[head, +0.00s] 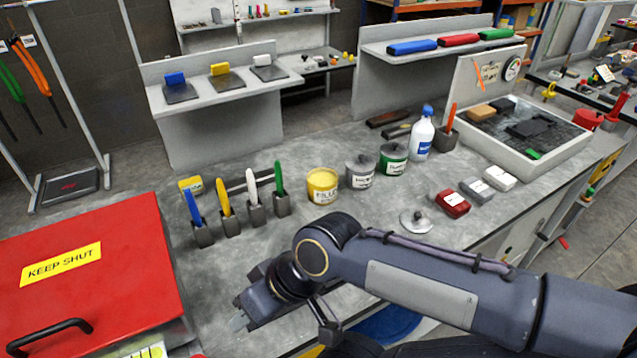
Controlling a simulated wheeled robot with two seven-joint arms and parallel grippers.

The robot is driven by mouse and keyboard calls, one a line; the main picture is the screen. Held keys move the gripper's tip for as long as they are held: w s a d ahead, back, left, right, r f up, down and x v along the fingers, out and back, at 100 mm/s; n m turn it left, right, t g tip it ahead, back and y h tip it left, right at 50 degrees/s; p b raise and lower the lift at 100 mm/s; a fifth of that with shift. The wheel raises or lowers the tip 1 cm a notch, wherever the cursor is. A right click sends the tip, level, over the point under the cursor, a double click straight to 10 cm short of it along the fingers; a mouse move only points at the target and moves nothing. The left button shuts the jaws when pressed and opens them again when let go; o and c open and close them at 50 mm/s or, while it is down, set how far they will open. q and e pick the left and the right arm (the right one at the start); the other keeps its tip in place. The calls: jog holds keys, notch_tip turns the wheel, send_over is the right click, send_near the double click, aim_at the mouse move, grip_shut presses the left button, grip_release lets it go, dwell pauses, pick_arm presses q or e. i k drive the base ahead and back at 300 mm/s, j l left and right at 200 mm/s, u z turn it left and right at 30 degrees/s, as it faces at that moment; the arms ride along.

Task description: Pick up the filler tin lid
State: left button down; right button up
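The filler tin lid (416,220) appears to be the round grey lid with a small knob lying flat on the grey bench, right of centre. The yellow filler tin (323,187) stands open to its left and farther back. My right gripper (240,314) is low over the front left of the bench, well to the left of the lid and apart from it. It points to the left and nothing shows in it. Its fingers are small and partly hidden, so their opening is unclear. My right forearm passes in front of the lid without covering it. My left gripper is out of view.
Holders with coloured-handled tools (228,217) stand left. A red box (95,270) fills the front left.

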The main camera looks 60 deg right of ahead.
aim_at(415, 220)
jog(key=k+z, duration=0.15)
jog(key=z, duration=1.7)
